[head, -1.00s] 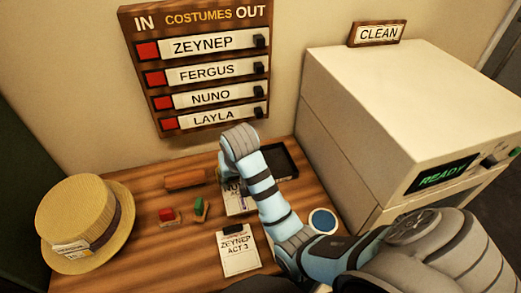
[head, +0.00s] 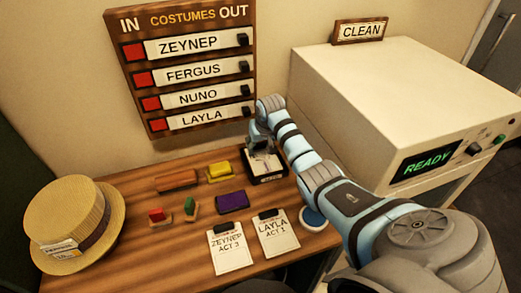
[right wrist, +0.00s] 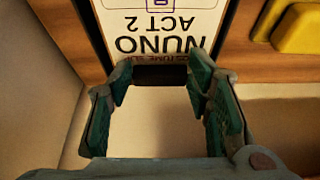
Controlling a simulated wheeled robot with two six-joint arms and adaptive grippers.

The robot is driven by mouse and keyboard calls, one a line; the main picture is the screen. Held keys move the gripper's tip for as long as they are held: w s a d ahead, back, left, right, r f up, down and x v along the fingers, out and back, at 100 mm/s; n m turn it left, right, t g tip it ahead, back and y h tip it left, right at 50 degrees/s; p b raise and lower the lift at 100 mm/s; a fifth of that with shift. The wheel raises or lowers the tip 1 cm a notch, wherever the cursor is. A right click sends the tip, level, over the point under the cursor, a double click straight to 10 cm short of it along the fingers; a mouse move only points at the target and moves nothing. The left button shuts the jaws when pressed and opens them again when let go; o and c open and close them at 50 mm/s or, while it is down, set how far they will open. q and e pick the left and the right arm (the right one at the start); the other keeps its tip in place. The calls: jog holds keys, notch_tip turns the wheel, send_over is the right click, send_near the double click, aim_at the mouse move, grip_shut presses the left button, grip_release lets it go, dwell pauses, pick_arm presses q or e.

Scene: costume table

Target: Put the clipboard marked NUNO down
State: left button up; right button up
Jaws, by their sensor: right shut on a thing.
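The clipboard marked NUNO (right wrist: 168,38) shows upside down in the right wrist view, with NUNO ACT 2 readable and its black clip (right wrist: 160,75) between my fingertips. My right gripper (right wrist: 160,85) is shut on it. In the head view my right gripper (head: 262,148) is at the black tray (head: 268,180) near the back right of the table, and the clipboard's pale sheet (head: 264,163) shows over the tray. I cannot tell whether the clipboard touches the tray floor. My left gripper is not in view.
Clipboards marked ZEYNEP (head: 230,250) and LAYLA (head: 277,236) lie at the front. Purple (head: 231,201) and yellow (head: 220,171) blocks lie left of the tray. A straw hat (head: 65,220) sits at left. A white machine (head: 400,110) reading READY stands right.

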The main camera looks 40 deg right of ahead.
aim_at(264, 160)
notch_tip(264, 160, down, 2)
jog(key=shift+f, duration=0.1)
jog(key=shift+w+d+f, duration=0.15)
jog(key=shift+w, duration=0.05)
jog(key=o, duration=1.5)
jog(key=shift+o, duration=0.2)
jog(key=p+v, duration=0.3)
jog(key=v, duration=0.9)
jog(key=shift+w, duration=0.1)
